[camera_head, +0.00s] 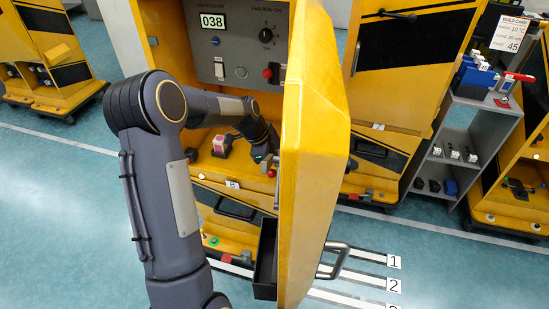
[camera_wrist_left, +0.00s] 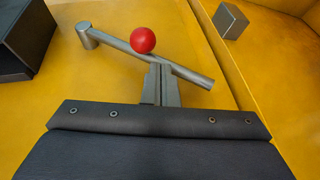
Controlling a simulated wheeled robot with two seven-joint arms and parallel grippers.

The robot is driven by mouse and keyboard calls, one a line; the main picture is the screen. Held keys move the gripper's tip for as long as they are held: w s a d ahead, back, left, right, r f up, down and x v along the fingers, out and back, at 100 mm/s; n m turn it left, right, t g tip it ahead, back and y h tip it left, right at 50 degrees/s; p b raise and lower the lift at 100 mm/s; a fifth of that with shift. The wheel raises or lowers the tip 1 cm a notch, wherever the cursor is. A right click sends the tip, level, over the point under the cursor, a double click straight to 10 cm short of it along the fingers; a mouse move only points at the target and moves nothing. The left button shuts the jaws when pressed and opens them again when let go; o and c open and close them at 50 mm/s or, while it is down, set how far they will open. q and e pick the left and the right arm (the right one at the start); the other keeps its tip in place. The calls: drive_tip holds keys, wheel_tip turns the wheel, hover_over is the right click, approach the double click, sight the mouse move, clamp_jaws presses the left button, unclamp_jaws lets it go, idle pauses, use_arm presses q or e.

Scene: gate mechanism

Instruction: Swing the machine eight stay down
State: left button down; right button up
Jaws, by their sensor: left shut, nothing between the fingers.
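The stay is a grey metal bar (camera_wrist_left: 188,74) with a round pivot post at its upper left end, in the left wrist view. It slants down to the right across a yellow panel. A red ball knob (camera_wrist_left: 143,40) sits near its middle. My left gripper (camera_wrist_left: 158,68) is shut and empty, its fingertips at the bar just below and right of the ball; whether they touch it I cannot tell. In the head view my left arm reaches into the open yellow machine, its gripper (camera_head: 264,157) beside the yellow door (camera_head: 318,150) and partly hidden. My right gripper is out of view.
A grey block (camera_wrist_left: 231,20) sits at the upper right of the wrist view, and a dark box (camera_wrist_left: 25,38) at the left. The machine's control panel (camera_head: 235,45) is above my arm. A dark open tray (camera_head: 265,258) is below. Grey shelving (camera_head: 465,140) stands right.

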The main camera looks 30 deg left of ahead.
use_arm(q)
drive_tip(key=w+a+f+g+h+b, duration=0.1)
drive_tip(key=w+a+f+g+b, duration=0.1)
drive_tip(key=w+f+b, duration=0.2)
drive_tip(key=shift+w+f+n+b, duration=0.3)
drive_tip(key=shift+f+b, duration=0.45)
drive_tip(key=shift+f, duration=1.15)
